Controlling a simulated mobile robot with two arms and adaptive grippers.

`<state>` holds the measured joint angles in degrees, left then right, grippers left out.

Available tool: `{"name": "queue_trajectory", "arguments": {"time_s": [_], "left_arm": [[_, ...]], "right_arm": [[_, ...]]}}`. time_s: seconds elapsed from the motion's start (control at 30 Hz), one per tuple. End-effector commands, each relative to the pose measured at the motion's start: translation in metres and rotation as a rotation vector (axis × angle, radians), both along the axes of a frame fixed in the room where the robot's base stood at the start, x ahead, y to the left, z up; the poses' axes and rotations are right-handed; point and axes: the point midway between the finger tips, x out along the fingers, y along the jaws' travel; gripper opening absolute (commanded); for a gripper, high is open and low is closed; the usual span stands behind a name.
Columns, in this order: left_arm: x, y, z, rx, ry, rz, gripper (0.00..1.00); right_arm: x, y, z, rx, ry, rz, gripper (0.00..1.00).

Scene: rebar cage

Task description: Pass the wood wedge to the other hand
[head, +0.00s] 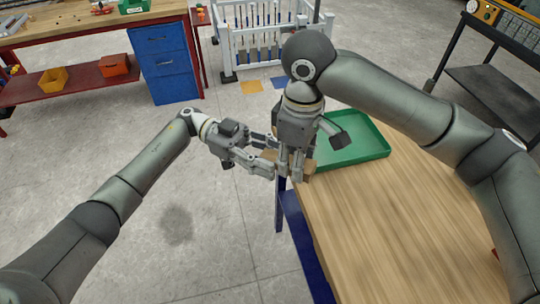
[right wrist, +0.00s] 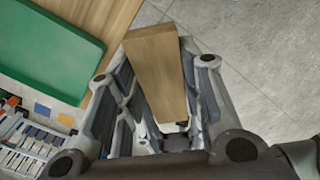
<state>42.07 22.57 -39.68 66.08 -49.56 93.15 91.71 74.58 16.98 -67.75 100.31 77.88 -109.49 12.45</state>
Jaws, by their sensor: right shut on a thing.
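In the right wrist view the wood wedge (right wrist: 157,65) stands out lengthwise between the fingers.
A green tray (head: 352,151) lies on the wooden table (head: 400,225), just right of the grippers. A blue drawer cabinet (head: 164,65) and a workbench (head: 85,22) stand at the back left. A white fence (head: 250,50) stands behind. The floor at left is clear.

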Motion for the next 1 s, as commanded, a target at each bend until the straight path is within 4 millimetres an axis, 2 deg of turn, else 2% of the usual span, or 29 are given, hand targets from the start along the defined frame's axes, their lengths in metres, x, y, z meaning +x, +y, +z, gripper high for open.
{"name": "queue_trajectory", "arguments": {"time_s": [0.03,0.17,0.2,0.4,0.77,0.87,1.0], "left_arm": [[0.000,0.000,0.000,0.000,0.000,0.000,0.31],[0.000,0.000,0.000,0.000,0.000,0.000,0.14],[0.000,0.000,0.000,0.000,0.000,0.000,0.12],[0.000,0.000,0.000,0.000,0.000,0.000,0.12],[0.000,0.000,0.000,0.000,0.000,0.000,0.11],[0.000,0.000,0.000,0.000,0.000,0.000,0.11],[0.000,0.000,0.000,0.000,0.000,0.000,0.11]], "right_arm": [[0.000,0.000,0.000,0.000,0.000,0.000,0.12],[0.000,0.000,0.000,0.000,0.000,0.000,0.12],[0.000,0.000,0.000,0.000,0.000,0.000,0.36],[0.000,0.000,0.000,0.000,0.000,0.000,0.60],[0.000,0.000,0.004,0.001,0.000,0.000,0.60],[0.001,0.000,0.015,0.002,-0.003,-0.001,0.60],[0.001,0.001,0.043,0.002,-0.005,-0.001,0.60]]}}
